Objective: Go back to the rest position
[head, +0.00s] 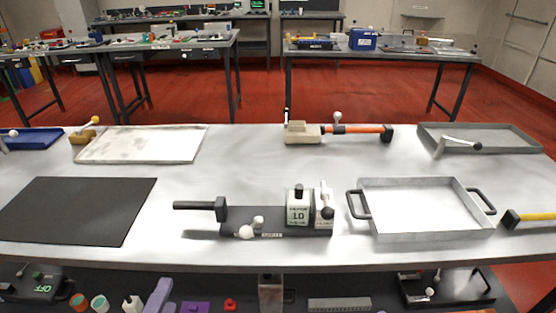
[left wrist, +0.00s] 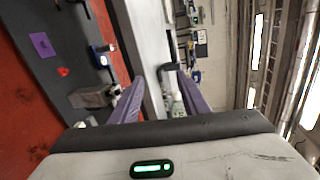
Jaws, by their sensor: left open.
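My left gripper (head: 158,297) shows as purple fingers at the bottom edge of the head view, below the front edge of the table. In the left wrist view my left gripper (left wrist: 160,92) has its two purple fingers spread apart with nothing held between them. The table edge and a dark hammer-like head appear beyond the fingertips. My right gripper is in neither view.
The grey table (head: 270,180) holds a black mat (head: 75,210), a dark base with two battery-like blocks (head: 298,207), an empty metal tray (head: 420,207) and a white tray (head: 143,144). A lower shelf holds a purple square (head: 195,307) and a red piece (head: 230,304).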

